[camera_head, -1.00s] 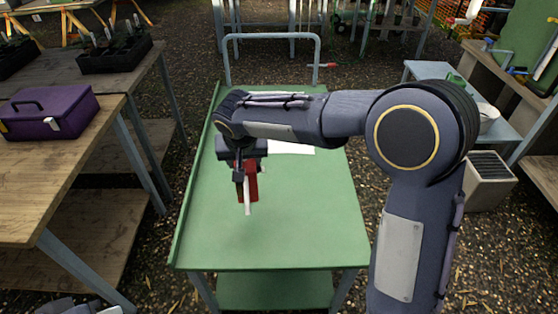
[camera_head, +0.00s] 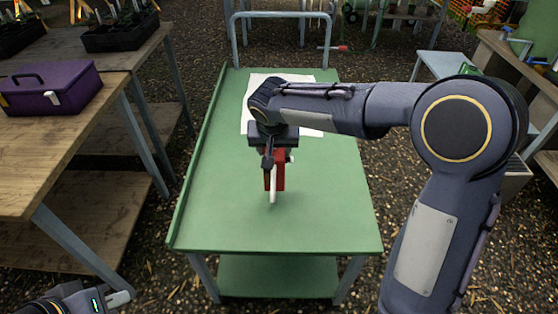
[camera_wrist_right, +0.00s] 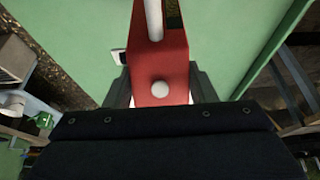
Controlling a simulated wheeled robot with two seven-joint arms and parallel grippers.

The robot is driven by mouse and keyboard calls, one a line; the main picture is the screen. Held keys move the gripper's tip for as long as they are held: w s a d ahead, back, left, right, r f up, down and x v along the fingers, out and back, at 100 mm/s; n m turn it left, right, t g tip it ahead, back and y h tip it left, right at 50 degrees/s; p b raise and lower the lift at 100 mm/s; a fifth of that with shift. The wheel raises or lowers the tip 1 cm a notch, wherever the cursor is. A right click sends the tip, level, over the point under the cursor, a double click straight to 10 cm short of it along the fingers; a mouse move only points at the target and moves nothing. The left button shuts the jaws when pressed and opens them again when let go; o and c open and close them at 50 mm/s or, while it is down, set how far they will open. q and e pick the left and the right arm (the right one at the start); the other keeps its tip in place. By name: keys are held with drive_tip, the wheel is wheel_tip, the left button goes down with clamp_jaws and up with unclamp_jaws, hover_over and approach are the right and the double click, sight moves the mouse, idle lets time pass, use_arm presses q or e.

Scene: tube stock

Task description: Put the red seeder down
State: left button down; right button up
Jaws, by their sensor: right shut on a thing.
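The red seeder (camera_head: 280,172) has a red body with a white tube pointing down. It is in my right gripper (camera_head: 274,165) over the green cart top (camera_head: 215,215). In the right wrist view the red seeder (camera_wrist_right: 160,65) lies between the two dark fingers of my right gripper (camera_wrist_right: 160,88), which are shut on it. A white round knob shows on its face. I cannot tell whether the tube's lower end touches the cart top. My left gripper (camera_head: 105,300) shows only partly at the bottom left corner, and its fingers are not clear.
A white sheet (camera_head: 253,95) lies on the cart's far part, partly behind my right arm. The cart's near part is bare. A wooden bench with a purple toolbox (camera_head: 50,88) stands at the left. A blue-grey table (camera_head: 440,64) is at the right.

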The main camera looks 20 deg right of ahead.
drive_tip(key=shift+d+f, duration=0.35)
drive_tip(key=shift+f, duration=0.05)
drive_tip(key=shift+d+f+b, duration=0.15)
drive_tip(key=shift+f, duration=0.75)
drive_tip(key=shift+d+f+b, duration=0.1)
drive_tip(key=shift+f+b, duration=0.05)
drive_tip(key=shift+f, duration=0.85)
drive_tip(key=o, duration=1.5)
drive_tip(key=shift+o, duration=0.2)
